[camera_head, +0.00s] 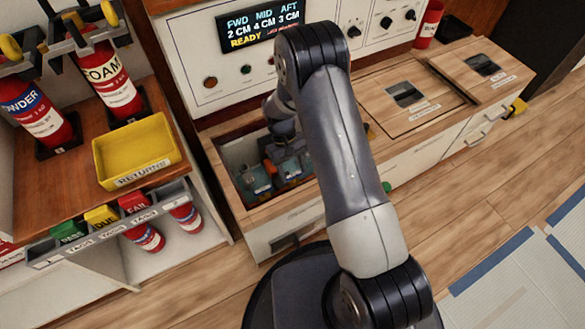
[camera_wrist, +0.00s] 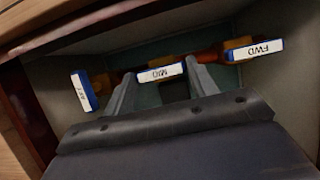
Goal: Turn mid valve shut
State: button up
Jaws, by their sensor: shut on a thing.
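In the wrist view the mid valve handle, with its white MID label (camera_wrist: 161,73), sits between the two fingers of my gripper (camera_wrist: 160,84). The fingers are shut on it, one at each side, and they hide part of its body. The FWD valve (camera_wrist: 254,50) is to the right and the AFT valve (camera_wrist: 84,92) to the left, its label turned steeply compared with the other two. In the head view my gripper (camera_head: 287,160) reaches down into the open bay (camera_head: 237,147); my arm hides much of the bay.
A display (camera_head: 262,27) above the bay reads FWD 2 CM, MID 4 CM, AFT 3 CM, READY. The bay walls stand close around the valves. Closed wooden hatches (camera_head: 405,93) lie to the right. A yellow returns tray (camera_head: 135,150) and red extinguishers (camera_head: 108,80) stand left.

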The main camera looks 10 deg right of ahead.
jog(key=o, duration=0.7)
jog(key=p+v, duration=0.3)
jog(key=v, duration=0.8)
jog(key=shift+f, duration=0.1)
jog(key=b+x, duration=0.3)
jog(key=x, duration=0.7)
jog(key=shift+s+d+f, duration=0.1)
jog(key=shift+s+f, duration=0.05)
jog(key=shift+f, duration=0.2)
